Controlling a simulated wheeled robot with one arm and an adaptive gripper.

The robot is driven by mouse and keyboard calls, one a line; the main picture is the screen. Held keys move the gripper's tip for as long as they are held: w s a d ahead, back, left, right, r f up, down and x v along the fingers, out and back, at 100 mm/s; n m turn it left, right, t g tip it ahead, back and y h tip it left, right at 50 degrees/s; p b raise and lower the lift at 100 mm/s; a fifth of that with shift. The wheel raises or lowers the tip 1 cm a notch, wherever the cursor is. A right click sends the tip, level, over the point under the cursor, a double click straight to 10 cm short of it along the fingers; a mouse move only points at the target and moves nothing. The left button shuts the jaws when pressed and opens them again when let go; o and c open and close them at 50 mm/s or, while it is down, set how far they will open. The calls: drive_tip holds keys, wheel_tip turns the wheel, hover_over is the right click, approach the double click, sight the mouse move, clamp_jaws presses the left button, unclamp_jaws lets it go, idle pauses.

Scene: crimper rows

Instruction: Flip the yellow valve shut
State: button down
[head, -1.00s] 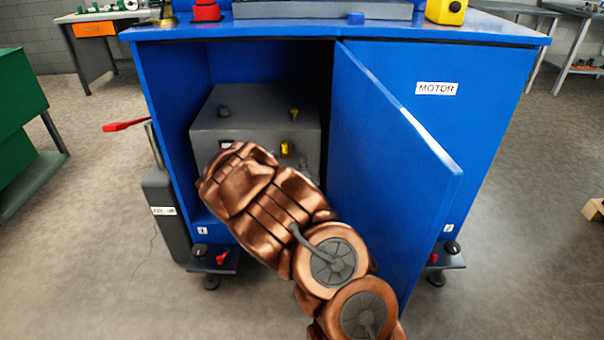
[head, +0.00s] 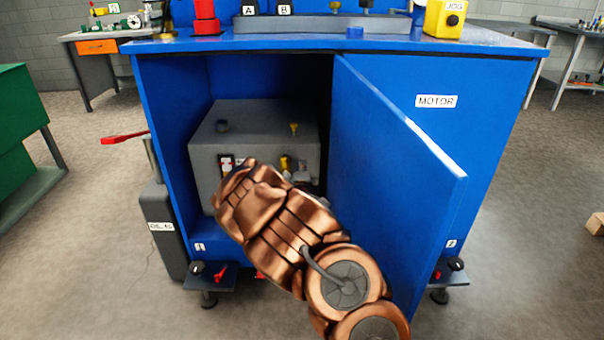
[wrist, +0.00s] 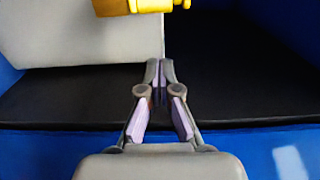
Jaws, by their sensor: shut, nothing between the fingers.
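The yellow valve (head: 285,163) sits on the front of a grey box (head: 204,160) inside the open blue cabinet. My copper-coloured arm partly covers the box front below it. In the wrist view, a yellow fitting (wrist: 128,6), apparently the valve, is cut off by the top edge, so its lever position cannot be told. My gripper (wrist: 161,66) is shut and empty, fingertips together. In that picture it is below and slightly right of the fitting, with a visible gap. In the head view the fingers are mostly hidden by the arm.
The cabinet door (head: 395,170) stands open to the right of my arm. A second small yellow part (head: 294,128) is on top of the box. Dark free space (wrist: 225,75) lies right of the box. A red lever (head: 124,137) sticks out outside the cabinet on the left.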

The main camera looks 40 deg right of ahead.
sight(284, 159)
drive_tip(key=shift+w+a+b, duration=0.4)
drive_tip(key=shift+w+a, duration=0.9)
drive_tip(key=shift+w, duration=0.2)
